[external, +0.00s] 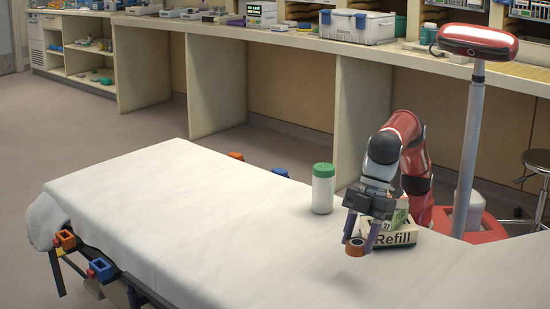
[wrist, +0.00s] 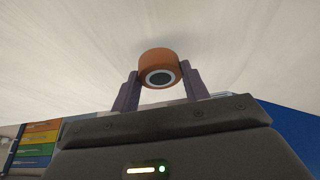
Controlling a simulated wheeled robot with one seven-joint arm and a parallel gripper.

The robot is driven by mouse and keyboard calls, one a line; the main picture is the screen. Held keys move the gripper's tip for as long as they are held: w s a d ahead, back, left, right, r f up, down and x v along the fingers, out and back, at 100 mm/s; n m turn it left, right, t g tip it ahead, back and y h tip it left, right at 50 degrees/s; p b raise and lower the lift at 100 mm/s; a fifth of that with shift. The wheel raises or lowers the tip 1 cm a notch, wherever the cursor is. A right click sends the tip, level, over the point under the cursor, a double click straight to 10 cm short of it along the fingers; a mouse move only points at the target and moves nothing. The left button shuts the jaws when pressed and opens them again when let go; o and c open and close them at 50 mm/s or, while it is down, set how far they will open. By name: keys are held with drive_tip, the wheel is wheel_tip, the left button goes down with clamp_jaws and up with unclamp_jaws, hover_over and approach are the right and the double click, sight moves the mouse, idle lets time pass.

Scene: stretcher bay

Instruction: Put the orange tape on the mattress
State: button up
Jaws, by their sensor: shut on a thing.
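The orange tape (external: 355,247) is a small roll held between the fingertips of my gripper (external: 358,240). In the wrist view the orange tape (wrist: 158,61) sits between the two purple-grey fingers of my gripper (wrist: 158,78), with its dark and pale core facing the camera. My gripper is shut on it. The mattress (external: 200,220) is covered by a white sheet and lies below the tape; it fills the upper part of the wrist view (wrist: 60,60). I cannot tell whether the tape touches the sheet.
A white bottle with a green lid (external: 323,188) stands on the mattress left of my gripper. A box marked "Refill" (external: 397,235) sits right beside and behind the gripper. The left and front of the mattress are clear. A counter (external: 290,40) with containers runs along the back.

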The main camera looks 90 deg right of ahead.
sight(356, 271)
drive_tip(key=shift+f+b, duration=0.65)
drive_tip(key=shift+f, duration=2.1)
drive_tip(key=shift+f, duration=0.2)
drive_tip(key=o, duration=1)
drive_tip(key=shift+c, duration=0.2)
drive_tip(key=shift+r, duration=0.1)
